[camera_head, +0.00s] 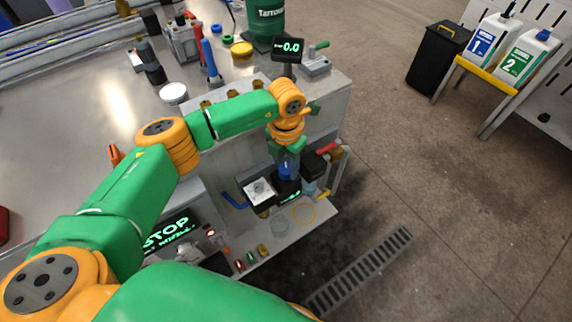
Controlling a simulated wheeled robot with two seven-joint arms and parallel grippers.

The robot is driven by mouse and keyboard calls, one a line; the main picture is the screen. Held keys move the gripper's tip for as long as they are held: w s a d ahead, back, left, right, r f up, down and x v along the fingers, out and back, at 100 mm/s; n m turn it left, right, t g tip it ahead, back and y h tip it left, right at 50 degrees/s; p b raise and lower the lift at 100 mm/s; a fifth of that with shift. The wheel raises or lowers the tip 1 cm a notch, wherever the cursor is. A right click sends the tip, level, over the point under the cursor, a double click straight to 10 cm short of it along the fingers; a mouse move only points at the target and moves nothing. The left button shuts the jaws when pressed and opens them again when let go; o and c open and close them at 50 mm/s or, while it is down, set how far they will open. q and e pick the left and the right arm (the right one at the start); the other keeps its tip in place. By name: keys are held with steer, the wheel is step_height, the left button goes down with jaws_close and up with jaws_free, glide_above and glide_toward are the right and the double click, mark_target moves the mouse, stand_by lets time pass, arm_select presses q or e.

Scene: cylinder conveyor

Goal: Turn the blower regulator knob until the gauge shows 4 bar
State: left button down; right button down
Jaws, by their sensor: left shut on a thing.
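My left gripper (289,158) reaches down at the side of the metal cabinet and is shut on the blue regulator knob (286,170). The knob is mostly hidden below the fingers. The regulator sits in a dark unit with a small green-lit display (291,196), too small and partly covered to read. My right gripper is not in view.
A display reading 0.0 (288,47) stands on the cabinet's corner. A STOP panel (168,232) and several small buttons lie at lower left. A yellow-handled bracket (337,170) is right of the regulator. The floor with a drain grate (360,270) is free.

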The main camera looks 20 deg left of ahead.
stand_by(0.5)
arm_select(q)
steer(key=shift+c, duration=1.9)
jaws_free()
